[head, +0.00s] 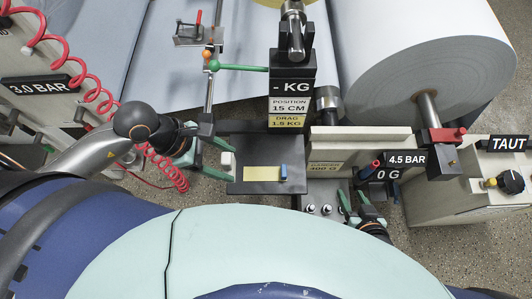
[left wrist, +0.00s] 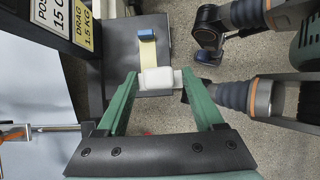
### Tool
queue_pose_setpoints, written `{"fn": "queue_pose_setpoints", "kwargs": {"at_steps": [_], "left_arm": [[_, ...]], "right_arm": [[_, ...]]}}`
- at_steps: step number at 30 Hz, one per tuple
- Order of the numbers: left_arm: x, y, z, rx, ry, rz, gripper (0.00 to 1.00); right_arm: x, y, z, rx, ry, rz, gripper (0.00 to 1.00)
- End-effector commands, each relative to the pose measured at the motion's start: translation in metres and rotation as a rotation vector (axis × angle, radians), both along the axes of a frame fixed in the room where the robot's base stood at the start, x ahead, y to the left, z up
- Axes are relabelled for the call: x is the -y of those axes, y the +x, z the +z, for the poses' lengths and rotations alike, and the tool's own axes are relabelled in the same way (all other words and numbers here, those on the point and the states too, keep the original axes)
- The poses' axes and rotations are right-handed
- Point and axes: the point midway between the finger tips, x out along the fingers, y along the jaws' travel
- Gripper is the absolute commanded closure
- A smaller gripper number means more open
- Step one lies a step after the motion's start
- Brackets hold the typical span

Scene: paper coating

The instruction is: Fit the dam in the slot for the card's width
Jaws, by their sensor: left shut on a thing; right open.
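My left gripper (head: 219,158) is shut on a small white block (head: 228,161), which looks like the dam. The left wrist view shows the white block (left wrist: 158,79) between the green fingertips, at the near end of a dark plate (head: 238,185). A yellow card (head: 262,174) lies on the plate. A blue block (head: 283,171) stands at the card's far end from the white block; it also shows in the left wrist view (left wrist: 147,34). Whether the white block touches the plate, and the slots themselves, cannot be made out. My right gripper (head: 354,198) is open and empty, right of the plate.
A black box (head: 290,90) with position and drag signs stands behind the plate. A pale beam (head: 360,133) and a large paper roll (head: 425,60) are at the right. A coiled red hose (head: 100,98) hangs at the left. Knobs (head: 312,209) sit below the beam.

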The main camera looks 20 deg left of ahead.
Motion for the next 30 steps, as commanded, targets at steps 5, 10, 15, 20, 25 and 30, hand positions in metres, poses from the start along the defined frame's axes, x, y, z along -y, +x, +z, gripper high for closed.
{"fn": "queue_pose_setpoints", "kwargs": {"at_steps": [5, 10, 15, 20, 25, 30], "left_arm": [[0.017, 0.034, -0.013, 0.003, -0.007, 0.002, 0.91], [0.034, 0.07, -0.032, 0.001, -0.008, 0.0, 0.91], [0.045, 0.095, -0.063, -0.004, -0.004, -0.002, 0.91], [0.051, 0.11, -0.083, -0.002, -0.003, -0.003, 0.91], [0.054, 0.117, -0.091, -0.001, -0.003, -0.003, 0.91], [0.056, 0.119, -0.115, -0.006, -0.004, -0.002, 0.91]], "right_arm": [[0.0, 0.001, 0.003, 0.004, 0.0, 0.0, 0.48], [0.002, 0.001, 0.003, 0.007, -0.001, -0.003, 0.48], [0.002, -0.003, -0.005, -0.003, -0.003, -0.003, 0.48], [0.001, -0.005, -0.01, -0.017, -0.002, 0.0, 0.48], [-0.003, -0.005, -0.009, -0.016, 0.002, 0.005, 0.48], [-0.004, -0.003, -0.01, -0.012, 0.005, 0.009, 0.48]]}}
